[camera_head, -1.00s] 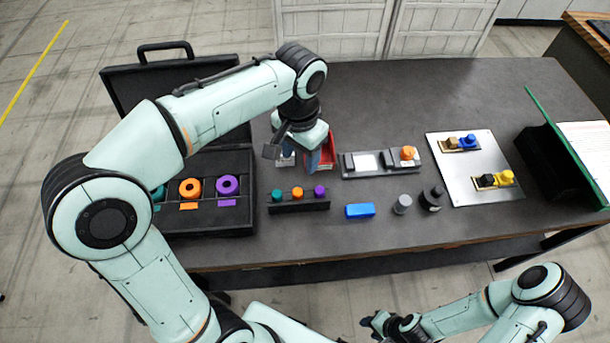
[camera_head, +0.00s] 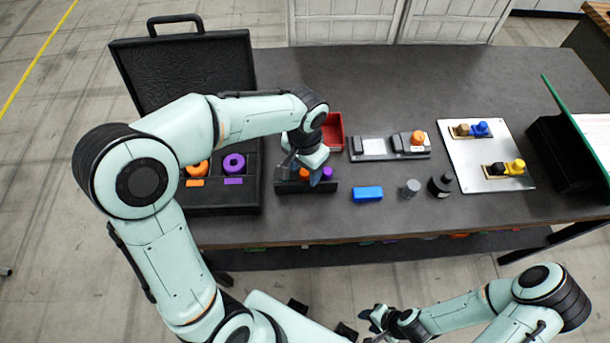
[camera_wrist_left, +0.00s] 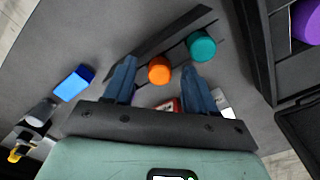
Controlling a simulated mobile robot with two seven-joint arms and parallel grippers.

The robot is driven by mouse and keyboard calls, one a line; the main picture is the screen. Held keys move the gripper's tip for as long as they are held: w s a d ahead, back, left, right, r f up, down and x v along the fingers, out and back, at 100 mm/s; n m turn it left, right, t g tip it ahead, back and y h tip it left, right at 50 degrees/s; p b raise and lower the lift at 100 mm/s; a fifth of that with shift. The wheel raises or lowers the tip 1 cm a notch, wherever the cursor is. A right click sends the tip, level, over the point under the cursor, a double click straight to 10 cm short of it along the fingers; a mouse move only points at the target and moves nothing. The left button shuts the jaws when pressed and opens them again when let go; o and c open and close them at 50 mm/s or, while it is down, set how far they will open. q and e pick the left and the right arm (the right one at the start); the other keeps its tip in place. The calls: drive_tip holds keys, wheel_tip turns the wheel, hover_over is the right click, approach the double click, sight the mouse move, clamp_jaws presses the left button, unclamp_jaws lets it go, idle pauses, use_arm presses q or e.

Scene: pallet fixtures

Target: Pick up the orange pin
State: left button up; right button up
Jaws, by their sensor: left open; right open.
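The orange pin (camera_head: 304,174) stands in the black rack (camera_head: 290,188) near the front of the table, with the purple pin (camera_head: 327,173) to its right. In the left wrist view the orange pin (camera_wrist_left: 159,70) shows between the fingers of my left gripper (camera_wrist_left: 158,75), with the teal pin (camera_wrist_left: 202,46) beside it. My left gripper (camera_head: 301,176) is open over the rack and hides the teal pin in the head view. I cannot tell whether its fingers touch the orange pin. My right gripper (camera_head: 375,321) is open and empty, off the table's front edge.
A black case (camera_head: 257,190) with orange and purple rings is left of the rack. A red bin (camera_head: 333,133) is behind it. A blue block (camera_head: 367,194), a grey cylinder (camera_head: 411,188) and a metal plate (camera_head: 485,178) are to the right. The back of the table is clear.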

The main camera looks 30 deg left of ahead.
use_arm(q)
drive_tip(key=shift+c, duration=0.3)
clamp_jaws()
